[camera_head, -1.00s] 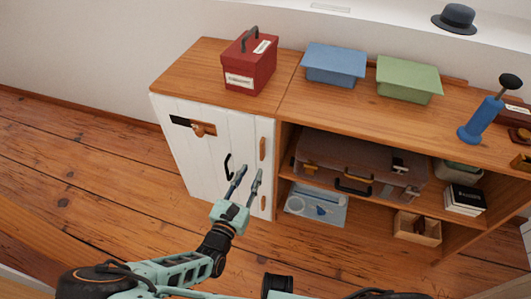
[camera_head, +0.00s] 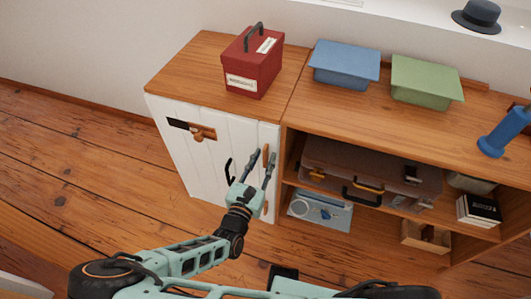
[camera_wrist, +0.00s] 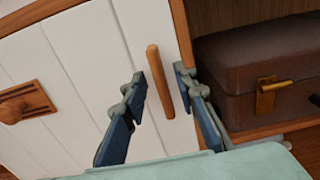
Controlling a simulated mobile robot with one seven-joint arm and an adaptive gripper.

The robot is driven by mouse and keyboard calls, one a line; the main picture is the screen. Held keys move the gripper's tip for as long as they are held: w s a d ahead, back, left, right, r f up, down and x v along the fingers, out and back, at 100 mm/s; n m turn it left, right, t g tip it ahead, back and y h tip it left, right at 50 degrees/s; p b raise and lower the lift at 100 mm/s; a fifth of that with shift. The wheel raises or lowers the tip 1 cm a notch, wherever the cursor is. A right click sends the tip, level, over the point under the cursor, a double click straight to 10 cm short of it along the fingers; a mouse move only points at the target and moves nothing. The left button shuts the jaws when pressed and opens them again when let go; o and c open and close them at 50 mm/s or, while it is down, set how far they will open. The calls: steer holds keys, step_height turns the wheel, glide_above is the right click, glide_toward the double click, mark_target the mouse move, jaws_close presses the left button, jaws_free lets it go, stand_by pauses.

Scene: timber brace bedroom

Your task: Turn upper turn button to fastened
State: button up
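The upper turn button (camera_head: 266,153) is a slim wooden bar on the white door (camera_head: 190,160), near its right edge. In the wrist view the bar (camera_wrist: 160,82) stands roughly parallel to the door edge and lies on the door face. My gripper (camera_head: 263,154) is open, with one finger on each side of the bar. In the wrist view my gripper (camera_wrist: 158,78) shows a narrow gap on both sides of the bar. A lower turn button (camera_head: 267,207) is partly visible below, beside my gripper's body.
Right of the door, an open shelf holds a brown suitcase (camera_head: 370,168). A red box (camera_head: 252,65) stands on the cabinet top.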

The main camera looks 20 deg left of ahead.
steer(key=shift+w, duration=0.1)
jaws_close()
steer(key=shift+r+n+p, duration=0.15)
steer(key=shift+n+p, duration=0.2)
steer(key=shift+n, duration=0.05)
steer(key=n+p, duration=0.1)
steer(key=n, duration=0.1)
steer(key=shift+a+n+p, duration=0.1)
steer(key=shift+n+p, duration=0.25)
steer(key=shift+n, duration=0.05)
steer(key=n, duration=0.4)
steer(key=n+p, duration=0.1)
steer(key=n, duration=0.4)
steer(key=f+n, duration=0.1)
steer(key=n, duration=0.4)
steer(key=shift+w+a+p, duration=0.1)
steer(key=shift+a+p, duration=0.2)
steer(key=shift+a, duration=0.1)
steer(key=shift+n, duration=0.3)
